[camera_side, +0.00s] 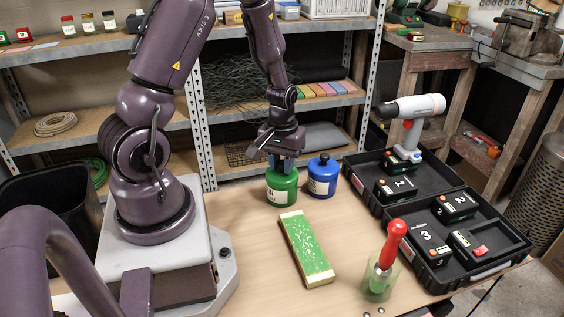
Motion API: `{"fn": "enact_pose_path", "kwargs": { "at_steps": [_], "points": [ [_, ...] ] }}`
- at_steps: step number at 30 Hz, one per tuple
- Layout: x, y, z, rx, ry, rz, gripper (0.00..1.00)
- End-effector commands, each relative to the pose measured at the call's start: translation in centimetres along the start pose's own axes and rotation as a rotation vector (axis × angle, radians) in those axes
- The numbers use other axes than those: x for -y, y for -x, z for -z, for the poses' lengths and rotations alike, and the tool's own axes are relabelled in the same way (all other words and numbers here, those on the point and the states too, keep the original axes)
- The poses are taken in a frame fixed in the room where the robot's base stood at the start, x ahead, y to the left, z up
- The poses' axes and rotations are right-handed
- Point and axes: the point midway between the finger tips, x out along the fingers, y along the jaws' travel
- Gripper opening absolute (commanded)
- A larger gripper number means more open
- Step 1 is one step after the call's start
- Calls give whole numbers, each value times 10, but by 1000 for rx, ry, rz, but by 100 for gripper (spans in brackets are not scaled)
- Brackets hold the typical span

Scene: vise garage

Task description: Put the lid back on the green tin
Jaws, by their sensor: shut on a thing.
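The green tin (281,188) with a pale label stands upright on the wooden table, beyond the sanding-block-like green bar. My gripper (284,163) is directly above the tin, pointing down, with its fingers at the tin's top. It is shut on the green tin's lid, which is mostly hidden by the fingers. I cannot tell from this view whether the lid is seated on the rim or just above it.
A blue tin (322,178) with its lid on stands close to the right of the green tin. A green bar (306,248) lies in front. A red-handled tool in a clear cup (381,275) stands front right. A black case (425,215) with batteries and a drill (409,122) is at right.

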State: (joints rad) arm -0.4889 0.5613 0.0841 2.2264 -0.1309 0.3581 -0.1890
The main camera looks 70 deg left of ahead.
Motion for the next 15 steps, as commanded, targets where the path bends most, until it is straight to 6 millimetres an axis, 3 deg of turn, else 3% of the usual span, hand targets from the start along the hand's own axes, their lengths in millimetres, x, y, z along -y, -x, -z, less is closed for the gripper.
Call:
{"fn": "enact_pose_path", "kwargs": {
  "at_steps": [7,8,11,12,15],
  "points": [
    [0,0,0,0,0,0,3],
    [0,0,0,0,0,0,28],
    [0,0,0,0,0,0,51],
    [0,0,0,0,0,0,55],
    [0,0,0,0,0,0,55]
  ]
}}
